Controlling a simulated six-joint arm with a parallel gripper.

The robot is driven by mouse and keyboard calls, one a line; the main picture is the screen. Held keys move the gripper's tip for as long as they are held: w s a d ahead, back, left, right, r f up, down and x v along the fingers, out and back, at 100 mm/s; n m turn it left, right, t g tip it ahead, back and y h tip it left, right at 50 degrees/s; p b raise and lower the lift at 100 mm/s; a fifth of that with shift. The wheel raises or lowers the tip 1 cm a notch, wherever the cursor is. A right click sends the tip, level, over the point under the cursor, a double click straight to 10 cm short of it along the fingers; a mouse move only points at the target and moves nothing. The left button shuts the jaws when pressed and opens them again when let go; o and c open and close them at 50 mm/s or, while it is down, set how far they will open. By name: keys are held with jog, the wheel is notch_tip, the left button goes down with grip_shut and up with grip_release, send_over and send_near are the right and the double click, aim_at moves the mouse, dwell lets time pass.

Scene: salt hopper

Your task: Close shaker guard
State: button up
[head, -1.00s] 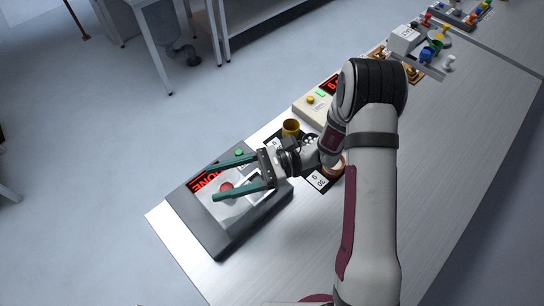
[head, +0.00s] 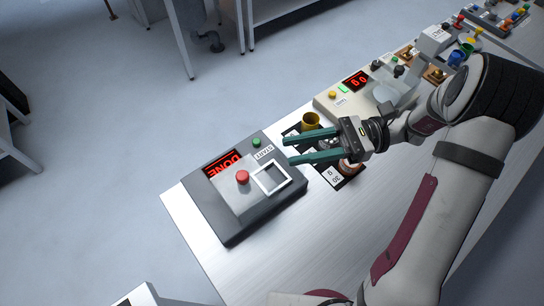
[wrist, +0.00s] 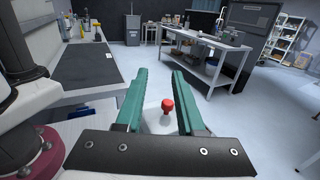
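The shaker (head: 228,231) is a dark grey box at the near left end of the bench in the head view. Its red display (head: 222,164) reads DONE. A pale, see-through-looking guard panel (head: 236,198) with a red knob (head: 243,177) lies on its top, left of a white square frame (head: 289,180). A green button (head: 257,142) is at the back. My gripper (head: 290,151) is open and empty, above and right of the shaker, apart from the knob. In the wrist view, the red knob (wrist: 167,105) shows between the teal fingers.
A beige scale (head: 335,101) with a red display stands farther along. The bench's front strip (head: 290,240) is clear.

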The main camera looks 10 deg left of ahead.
jog(key=s+a+n+g+h, duration=0.1)
jog(key=s+a+f+n+g+h, duration=0.1)
jog(key=s+g, duration=0.1)
jog(key=s+a+f+n+g+h, duration=0.1)
jog(key=n+g, duration=0.1)
jog(key=shift+s+a+f, duration=0.1)
jog(key=shift+s+a, duration=0.1)
jog(key=shift+a, duration=0.1)
jog(key=c, duration=0.5)
jog(key=s+f+n+g+h, duration=0.1)
jog(key=h, duration=0.1)
jog(key=s+a+n+g+h, duration=0.1)
jog(key=s+n+g+h, duration=0.1)
jog(key=s+f+n+g+h, duration=0.1)
jog(key=s+n+h, duration=0.1)
jog(key=h, duration=0.1)
jog(key=shift+s+a+f, duration=0.2)
jog(key=shift+a+f, duration=0.1)
jog(key=shift+a, duration=0.1)
grip_shut()
jog(key=n+t+h, duration=1.7)
jog(key=n+t, duration=1.3)
jog(key=n, duration=0.5)
send_near(238, 182)
jog(key=x, duration=0.7)
jog(key=shift+s+r, duration=0.1)
